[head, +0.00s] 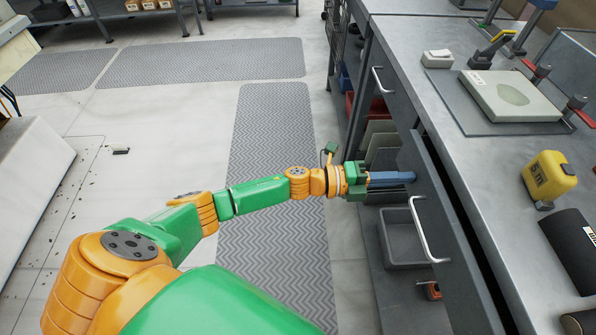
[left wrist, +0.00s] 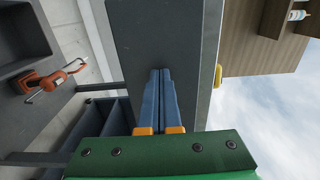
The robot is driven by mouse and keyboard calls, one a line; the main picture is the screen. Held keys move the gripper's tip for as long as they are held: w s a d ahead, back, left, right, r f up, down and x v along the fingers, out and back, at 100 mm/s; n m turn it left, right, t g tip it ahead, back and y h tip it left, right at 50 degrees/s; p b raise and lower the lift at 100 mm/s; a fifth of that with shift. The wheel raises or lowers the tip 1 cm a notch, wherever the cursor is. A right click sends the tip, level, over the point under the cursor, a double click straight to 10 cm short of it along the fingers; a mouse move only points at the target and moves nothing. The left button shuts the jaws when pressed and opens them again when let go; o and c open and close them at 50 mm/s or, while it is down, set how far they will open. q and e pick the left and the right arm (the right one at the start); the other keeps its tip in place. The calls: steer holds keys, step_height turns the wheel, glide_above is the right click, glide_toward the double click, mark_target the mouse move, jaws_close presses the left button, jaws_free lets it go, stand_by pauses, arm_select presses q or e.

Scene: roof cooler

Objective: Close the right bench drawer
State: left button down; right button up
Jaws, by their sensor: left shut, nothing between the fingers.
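The right bench drawer (head: 442,217) is the nearer grey drawer front under the bench top in the head view, with a pale bar handle (head: 424,232). It stands slightly out from the bench, with a dark gap along its top edge. My left gripper (head: 413,177) has its blue fingers together and empty. The fingertips are at the drawer front, beyond the far end of the handle; contact cannot be told for certain. In the left wrist view the shut fingers (left wrist: 160,72) point at the grey drawer panel (left wrist: 150,35). My right gripper is not in view.
The farther drawer (head: 396,95) looks flush with the bench. A grey bin (head: 404,240) and an orange-red tool (head: 430,291) sit on the lower shelf. The floor mat (head: 268,150) is clear.

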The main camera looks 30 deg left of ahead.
arm_select(q)
steer(key=x, duration=0.3)
steer(key=shift+w+d, duration=0.15)
steer(key=shift+d, duration=0.05)
steer(key=shift+r, duration=0.15)
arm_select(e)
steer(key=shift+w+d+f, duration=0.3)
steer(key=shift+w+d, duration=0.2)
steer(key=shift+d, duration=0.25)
arm_select(q)
steer(key=shift+r, duration=0.15)
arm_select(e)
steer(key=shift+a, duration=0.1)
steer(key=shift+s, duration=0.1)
